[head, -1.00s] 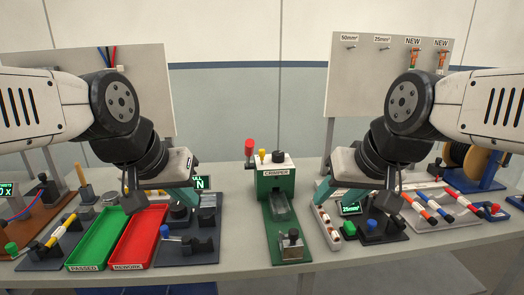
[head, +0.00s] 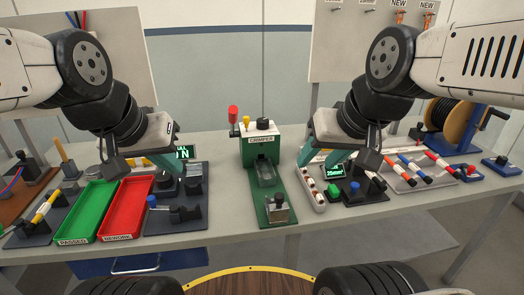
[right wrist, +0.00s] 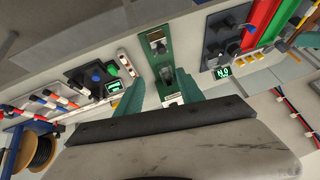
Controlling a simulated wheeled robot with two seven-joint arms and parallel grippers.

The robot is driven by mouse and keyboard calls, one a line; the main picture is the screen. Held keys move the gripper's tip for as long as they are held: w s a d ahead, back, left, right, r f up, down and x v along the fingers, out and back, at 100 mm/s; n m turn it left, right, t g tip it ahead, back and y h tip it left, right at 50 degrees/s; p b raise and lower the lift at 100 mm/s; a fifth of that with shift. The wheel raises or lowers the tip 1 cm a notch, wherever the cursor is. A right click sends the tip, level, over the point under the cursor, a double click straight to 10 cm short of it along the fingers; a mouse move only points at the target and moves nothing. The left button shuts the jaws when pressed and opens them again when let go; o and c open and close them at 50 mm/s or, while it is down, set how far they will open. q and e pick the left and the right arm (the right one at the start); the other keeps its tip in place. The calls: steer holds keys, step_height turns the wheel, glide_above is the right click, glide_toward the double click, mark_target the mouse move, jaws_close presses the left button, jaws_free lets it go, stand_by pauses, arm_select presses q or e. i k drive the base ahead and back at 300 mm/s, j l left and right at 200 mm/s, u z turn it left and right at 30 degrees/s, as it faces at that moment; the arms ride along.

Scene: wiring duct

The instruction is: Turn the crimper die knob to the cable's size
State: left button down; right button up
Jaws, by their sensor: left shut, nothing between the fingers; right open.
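The green crimper (head: 262,158) stands at the middle of the table, with a black knob (head: 263,123) on its white top. The knob's setting is too small to read. A small display (head: 335,170) right of the crimper shows a green reading, seemingly 25mm². My right gripper (head: 304,152) is open and empty, right of the crimper. In the right wrist view its teal fingers (right wrist: 159,97) stand apart, with the crimper (right wrist: 163,62) seen beyond and between them. My left gripper (head: 172,162) is shut and empty above the dark fixture left of the crimper; its tips are partly hidden.
Green (head: 88,212) and red (head: 127,208) trays lie left. Table between left fixture and crimper is clear.

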mark_target(262, 123)
steer(key=i+l+u, duration=0.15)
steer(key=u, duration=0.25)
steer(key=i+l+u, duration=0.1)
steer(key=l+u, duration=0.6)
steer(key=u, duration=0.15)
